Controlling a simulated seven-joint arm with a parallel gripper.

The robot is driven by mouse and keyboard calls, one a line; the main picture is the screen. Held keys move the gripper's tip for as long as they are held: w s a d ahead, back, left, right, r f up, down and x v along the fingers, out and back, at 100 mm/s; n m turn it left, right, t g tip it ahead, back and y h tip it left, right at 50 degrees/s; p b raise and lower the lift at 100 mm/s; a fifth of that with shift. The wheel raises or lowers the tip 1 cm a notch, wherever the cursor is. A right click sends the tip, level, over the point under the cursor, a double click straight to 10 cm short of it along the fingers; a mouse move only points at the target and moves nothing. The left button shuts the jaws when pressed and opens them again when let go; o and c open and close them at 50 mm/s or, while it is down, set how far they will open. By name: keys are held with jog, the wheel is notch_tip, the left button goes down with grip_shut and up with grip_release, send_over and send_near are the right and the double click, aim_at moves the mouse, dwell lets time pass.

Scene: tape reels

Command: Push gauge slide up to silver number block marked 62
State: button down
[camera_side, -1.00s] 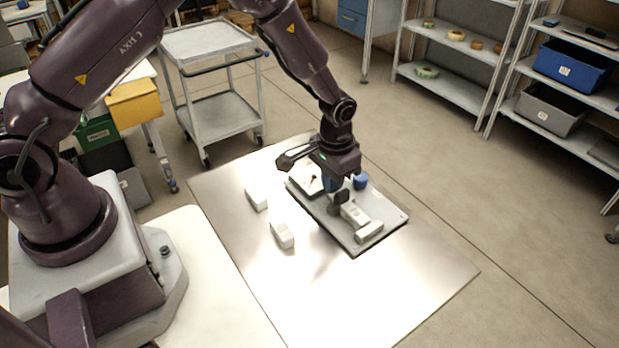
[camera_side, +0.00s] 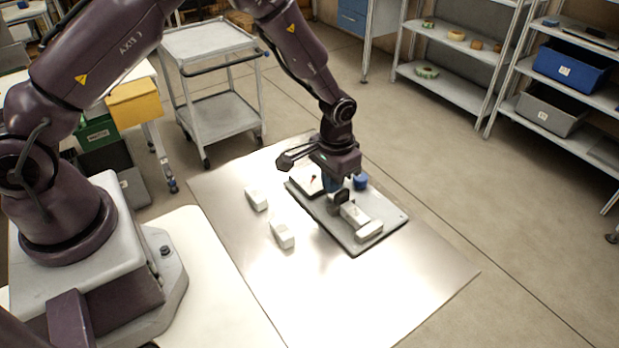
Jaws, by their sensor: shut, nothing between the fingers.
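A grey gauge plate (camera_side: 389,219) lies on the shiny metal table sheet. A light slide-like piece (camera_side: 354,215) sits on it, just in front of my gripper (camera_side: 340,198). My gripper points down over the plate, shut with nothing held; its fingertips are close to the rear end of that piece, and I cannot tell whether they touch. A pale block (camera_side: 369,230) lies at the front end of the plate, at or very near the piece's front end. Two more pale blocks, one farther back (camera_side: 256,198) and one nearer (camera_side: 282,235), lie left of the plate. No number is legible.
A white-faced dial box (camera_side: 306,180) and a blue knob (camera_side: 361,181) are at the plate's rear, close to my gripper. The metal sheet (camera_side: 375,295) is bare in front of the plate. A cart and shelves stand beyond.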

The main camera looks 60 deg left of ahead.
jog(key=shift+d, duration=0.7)
dwell(0.3)
jog(key=shift+a, duration=0.1)
jog(key=shift+a, duration=0.3)
notch_tip(320, 180, up, 7)
dwell(0.6)
